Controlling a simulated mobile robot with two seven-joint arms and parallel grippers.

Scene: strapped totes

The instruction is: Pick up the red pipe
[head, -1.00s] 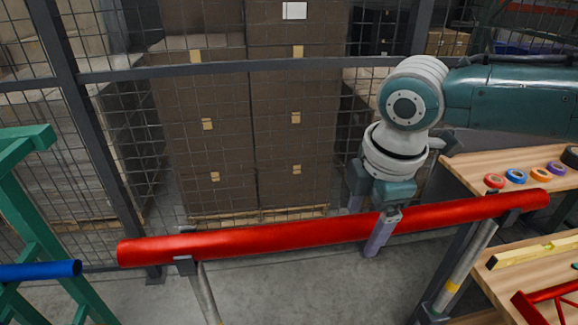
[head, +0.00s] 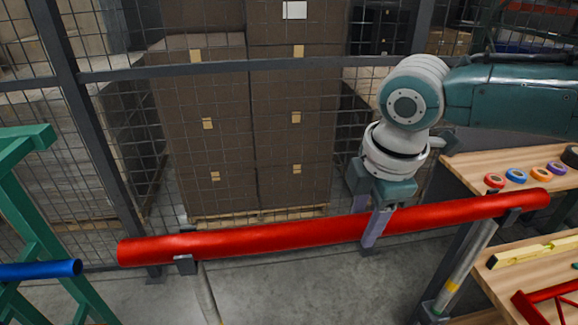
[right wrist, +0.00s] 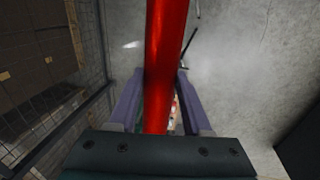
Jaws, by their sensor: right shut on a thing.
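The long red pipe (head: 270,235) lies across the head view, from the left of centre to the workbench side at right. It rests on two stand supports, one near its left end and one near its right end. My right gripper (head: 370,228) is shut on the pipe right of its middle. In the right wrist view the pipe (right wrist: 163,70) runs between the two purple fingers (right wrist: 158,105), one on each side. My left gripper is not in view.
A workbench (head: 480,170) with several tape rolls stands at right, with a level (head: 535,250) on a lower surface. A blue pipe (head: 40,270) and a green frame (head: 35,200) are at left. A wire fence (head: 100,150) with stacked boxes (head: 245,130) stands behind.

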